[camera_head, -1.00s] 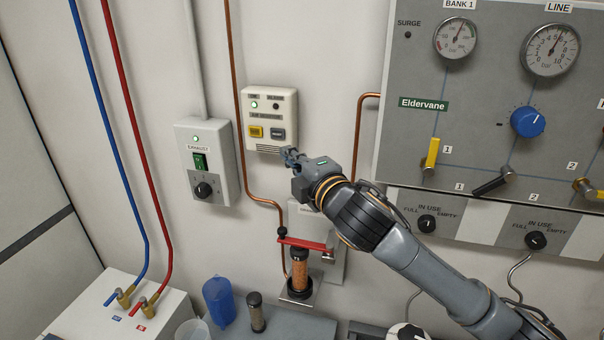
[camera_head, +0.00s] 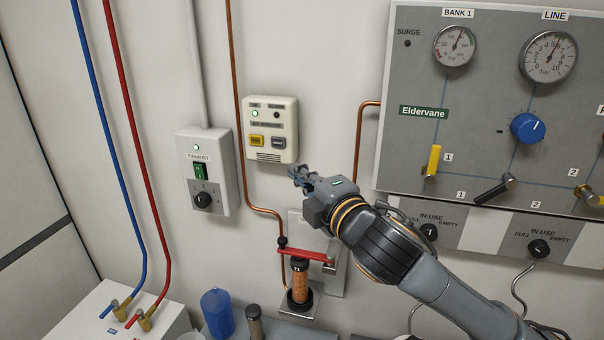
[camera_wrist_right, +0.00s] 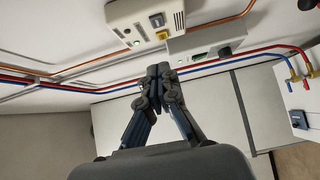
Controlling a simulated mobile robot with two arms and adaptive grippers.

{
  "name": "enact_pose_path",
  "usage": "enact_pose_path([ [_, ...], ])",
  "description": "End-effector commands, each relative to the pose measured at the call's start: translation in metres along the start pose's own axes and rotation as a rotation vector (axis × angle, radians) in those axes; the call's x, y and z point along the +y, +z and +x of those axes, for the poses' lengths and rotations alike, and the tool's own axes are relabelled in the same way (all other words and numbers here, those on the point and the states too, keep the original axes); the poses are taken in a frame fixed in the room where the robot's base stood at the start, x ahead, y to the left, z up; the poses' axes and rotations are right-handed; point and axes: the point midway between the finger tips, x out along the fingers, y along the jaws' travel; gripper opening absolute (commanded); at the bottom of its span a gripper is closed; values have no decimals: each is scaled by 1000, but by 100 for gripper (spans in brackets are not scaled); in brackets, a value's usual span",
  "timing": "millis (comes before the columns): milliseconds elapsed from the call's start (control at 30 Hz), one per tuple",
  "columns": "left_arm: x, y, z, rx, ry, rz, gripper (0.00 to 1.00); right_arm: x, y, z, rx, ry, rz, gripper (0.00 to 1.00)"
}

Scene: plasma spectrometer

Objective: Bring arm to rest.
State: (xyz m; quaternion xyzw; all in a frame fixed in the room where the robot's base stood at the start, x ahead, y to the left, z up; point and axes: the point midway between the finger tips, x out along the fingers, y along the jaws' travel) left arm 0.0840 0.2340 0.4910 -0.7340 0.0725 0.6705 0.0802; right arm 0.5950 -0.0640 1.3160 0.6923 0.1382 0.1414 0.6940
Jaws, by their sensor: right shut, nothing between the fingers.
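My right gripper (camera_head: 298,174) is shut and empty. In the head view it hangs in front of the wall, just below the white alarm box (camera_head: 271,129), apart from it. Its arm comes in from the lower right. In the right wrist view the shut fingers (camera_wrist_right: 157,82) point toward the wall, with the alarm box (camera_wrist_right: 143,20) beyond them. My left gripper is not in view.
A red-handled filter holder (camera_head: 306,255) is below my gripper. The grey gas panel (camera_head: 470,110) with gauges and valves is to the right. The exhaust switch box (camera_head: 208,170) is to the left. A blue bottle (camera_head: 217,312) stands at the bottom.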

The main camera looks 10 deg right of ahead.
Motion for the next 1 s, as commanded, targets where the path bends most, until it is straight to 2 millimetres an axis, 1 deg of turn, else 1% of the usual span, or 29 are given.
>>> enact_pose_path([
  [67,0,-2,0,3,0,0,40,-4,0,-1,-2,-8,13,0],
  [167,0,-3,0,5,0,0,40,-26,0,-5,-15,-50,89,0],
  [267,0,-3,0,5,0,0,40,-69,1,-18,-52,-132,243,0],
  [300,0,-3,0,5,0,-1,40,-90,2,-26,-78,-175,321,0],
  [367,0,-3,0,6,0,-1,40,-124,5,-40,-128,-242,449,0],
  [400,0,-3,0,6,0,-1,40,-147,6,-52,-165,-287,533,0],
  [467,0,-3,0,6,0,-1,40,-181,9,-72,-232,-355,658,0],
  [500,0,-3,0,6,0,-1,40,-203,11,-87,-281,-399,738,0],
  [567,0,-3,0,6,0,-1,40,-235,13,-112,-363,-463,855,0],
  [600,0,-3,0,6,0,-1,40,-257,14,-131,-423,-507,929,0],
  [667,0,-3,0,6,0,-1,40,-286,15,-160,-518,-566,1032,0],
  [700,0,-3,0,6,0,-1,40,-302,15,-179,-579,-600,1091,0],
  [800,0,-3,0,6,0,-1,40,-334,14,-221,-718,-667,1206,0],
  [867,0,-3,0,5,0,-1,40,-349,13,-244,-792,-699,1259,0],
  [900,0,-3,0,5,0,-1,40,-358,12,-259,-840,-719,1288,0],
  [967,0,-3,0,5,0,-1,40,-368,11,-280,-906,-743,1329,0],
  [1000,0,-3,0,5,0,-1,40,-375,10,-293,-950,-759,1352,0],
])
